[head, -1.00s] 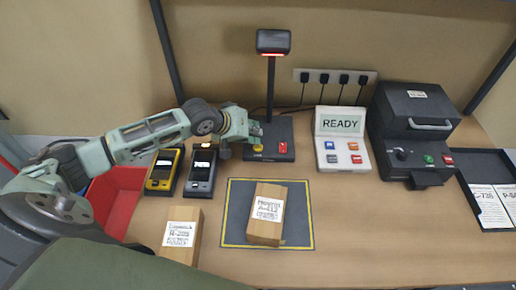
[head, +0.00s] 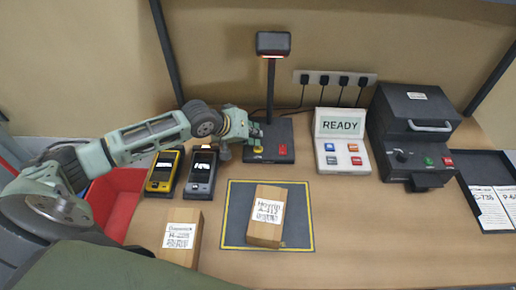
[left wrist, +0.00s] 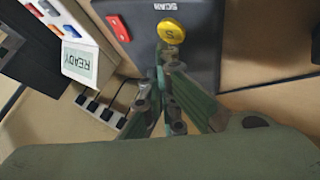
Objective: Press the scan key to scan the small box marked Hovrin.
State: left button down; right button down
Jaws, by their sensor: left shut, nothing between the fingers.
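The scanner stand has a dark base (head: 271,154) with a yellow scan key (head: 257,149) and a red key (head: 282,149). In the left wrist view the yellow key (left wrist: 171,31), under the word SCAN, lies just beyond my fingertips. My left gripper (head: 252,136) is shut and empty, over the back left of the base; contact with the key cannot be told. My right gripper is out of view.
Another labelled box (head: 183,238) stands left of the mat. Yellow (head: 163,171) and dark (head: 200,174) handhelds lie beside a red bin (head: 120,196). The display (head: 341,124) reads READY. A dark machine (head: 412,130) and document tray (head: 490,160) are at right.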

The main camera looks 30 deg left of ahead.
pick_arm(q)
jog(key=shift+f, duration=0.15)
jog(key=shift+f, duration=0.25)
jog(key=shift+f, duration=0.45)
dwell(0.9)
jog(key=shift+r, duration=0.1)
jog(key=shift+r+p, duration=0.75)
jog(key=shift+p, duration=0.4)
jog(key=shift+r, duration=0.1)
notch_tip(320, 180, up, 5)
jog(key=p, duration=0.5)
